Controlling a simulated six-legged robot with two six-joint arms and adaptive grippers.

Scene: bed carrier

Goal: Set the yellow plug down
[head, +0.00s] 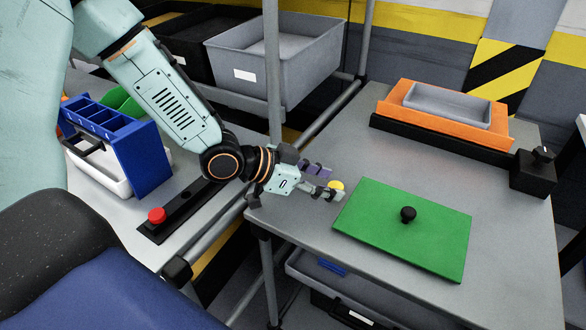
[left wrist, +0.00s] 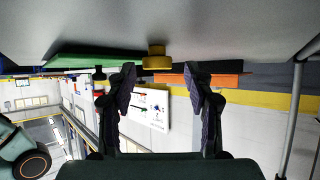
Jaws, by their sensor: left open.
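The yellow plug (head: 336,186) is at the left edge area of the right-hand grey table (head: 300,215), beside the green board. In the left wrist view, which looks upside down, the plug (left wrist: 156,57) appears upright against the grey tabletop (left wrist: 220,30). My left gripper (head: 329,181) is low over the table edge, fingers pointing at the plug. It is open, and in the left wrist view its two fingertips (left wrist: 160,70) stand apart on either side of the plug, with gaps. My right gripper is not in view.
A green board with a black knob (head: 400,235) lies right of the plug. An orange tray holder (head: 400,100) and a black block (head: 533,175) stand at the back. A black strip with a red knob (head: 157,216) lies on the left table.

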